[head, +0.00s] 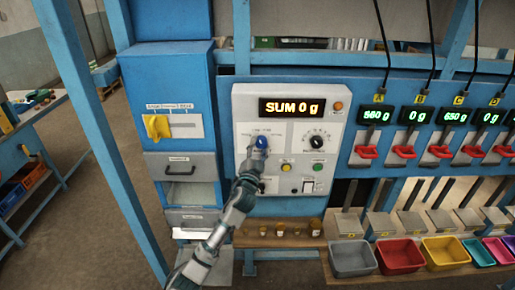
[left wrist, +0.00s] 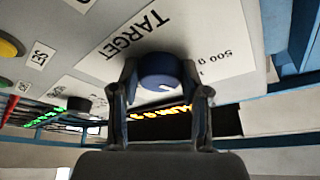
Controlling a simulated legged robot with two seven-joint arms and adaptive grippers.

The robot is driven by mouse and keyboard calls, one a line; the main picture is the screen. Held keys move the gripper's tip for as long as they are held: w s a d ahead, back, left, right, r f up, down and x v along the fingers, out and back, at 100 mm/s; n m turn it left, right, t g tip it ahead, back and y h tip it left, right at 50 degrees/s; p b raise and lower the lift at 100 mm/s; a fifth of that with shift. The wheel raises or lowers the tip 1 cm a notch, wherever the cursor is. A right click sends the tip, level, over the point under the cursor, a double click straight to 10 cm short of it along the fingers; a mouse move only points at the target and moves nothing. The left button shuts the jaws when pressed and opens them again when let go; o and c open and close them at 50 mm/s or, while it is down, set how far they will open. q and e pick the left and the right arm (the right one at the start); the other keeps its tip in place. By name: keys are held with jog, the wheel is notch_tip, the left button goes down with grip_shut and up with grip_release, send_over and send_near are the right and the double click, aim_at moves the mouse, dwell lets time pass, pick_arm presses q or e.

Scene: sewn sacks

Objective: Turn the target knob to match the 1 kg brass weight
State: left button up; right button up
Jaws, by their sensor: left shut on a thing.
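The blue target knob (head: 262,142) is on the left of the pale control panel (head: 245,103), under the display (head: 292,107) reading "SUM 0 g". My left gripper (head: 257,152) reaches up to it from below. In the left wrist view, its two fingers (left wrist: 160,72) are shut on either side of the blue knob (left wrist: 160,85), beside the printed words "TARGET" and "500 g". A pale mark shows on the knob, but its exact setting is unclear. Several small brass weights (head: 281,229) stand on a wooden shelf below; their markings are too small to read. My right gripper is out of view.
A black knob (head: 316,141), a yellow button (head: 286,167) and a green button (head: 317,167) are on the same panel. A yellow handle (head: 157,127) is on the blue cabinet at left. Red levers (head: 367,152) and coloured bins (head: 400,255) line the right side.

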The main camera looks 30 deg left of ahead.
pick_arm(q)
jog(key=o, duration=1.1)
jog(key=shift+d+r, duration=0.25)
jog(key=shift+r, duration=0.1)
jog(key=shift+o, duration=0.2)
jog(key=shift+s+d, duration=0.1)
jog(key=shift+d, duration=0.1)
jog(key=shift+s+f, duration=0.1)
jog(key=shift+f, duration=0.05)
jog(key=v, duration=1.1)
jog(key=shift+s+d+f, duration=0.2)
jog(key=shift+s+d, duration=0.05)
jog(key=shift+s, duration=0.05)
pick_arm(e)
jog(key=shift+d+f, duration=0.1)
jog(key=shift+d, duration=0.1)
pick_arm(q)
jog(key=shift+a, duration=0.2)
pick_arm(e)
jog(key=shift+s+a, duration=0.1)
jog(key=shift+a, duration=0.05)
